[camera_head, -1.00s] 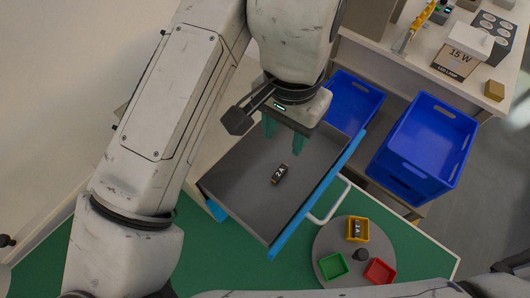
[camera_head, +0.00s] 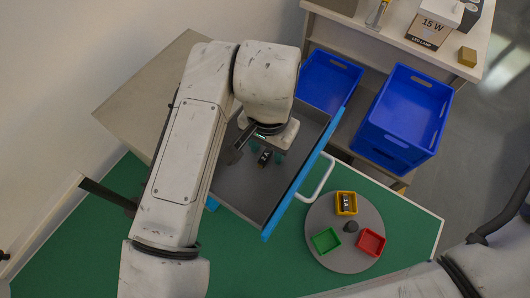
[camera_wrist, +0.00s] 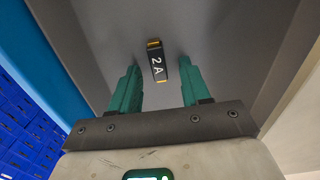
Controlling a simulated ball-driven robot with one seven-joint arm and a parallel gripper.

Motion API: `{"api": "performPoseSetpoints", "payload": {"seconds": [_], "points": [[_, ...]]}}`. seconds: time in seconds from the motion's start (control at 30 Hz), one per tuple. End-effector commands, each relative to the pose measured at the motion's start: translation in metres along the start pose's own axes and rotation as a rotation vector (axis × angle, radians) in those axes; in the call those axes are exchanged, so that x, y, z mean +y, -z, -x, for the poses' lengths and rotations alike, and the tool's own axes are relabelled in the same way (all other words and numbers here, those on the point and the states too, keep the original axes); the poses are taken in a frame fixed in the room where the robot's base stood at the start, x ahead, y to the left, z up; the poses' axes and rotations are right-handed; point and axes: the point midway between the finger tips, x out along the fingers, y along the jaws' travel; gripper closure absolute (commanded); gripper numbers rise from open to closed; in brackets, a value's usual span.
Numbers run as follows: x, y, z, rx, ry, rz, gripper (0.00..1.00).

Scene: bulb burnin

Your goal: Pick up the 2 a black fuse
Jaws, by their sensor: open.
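The black 2 A fuse (camera_head: 265,158) lies on the grey floor of the open drawer (camera_head: 239,186). In the wrist view the fuse (camera_wrist: 157,61) is black with brass-coloured ends and white "2 A" lettering. My gripper (camera_head: 266,153) is inside the drawer's outline, over the fuse. Its green fingers (camera_wrist: 157,84) are apart, with the fuse between and just beyond the tips, and nothing is held. I cannot tell the exact height above the drawer floor.
The drawer's blue front (camera_head: 297,185) has a white handle (camera_head: 317,180). A round grey turntable (camera_head: 318,213) carries yellow (camera_head: 346,203), green (camera_head: 326,241) and red trays (camera_head: 371,242); the yellow one holds a fuse. Blue crates (camera_head: 403,118) stand at right.

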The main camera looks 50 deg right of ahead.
Motion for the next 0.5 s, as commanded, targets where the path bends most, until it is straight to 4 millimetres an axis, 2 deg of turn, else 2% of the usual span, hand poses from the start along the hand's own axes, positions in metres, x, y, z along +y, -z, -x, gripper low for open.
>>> {"api": "performPoseSetpoints", "payload": {"seconds": [0.2, 0.5], "points": [[-0.0002, 0.0, -0.0006, 0.0, 0.0, 0.0, 0.54], [-0.0003, 0.0, -0.0003, 0.0, 0.0, 0.0, 0.83]]}}
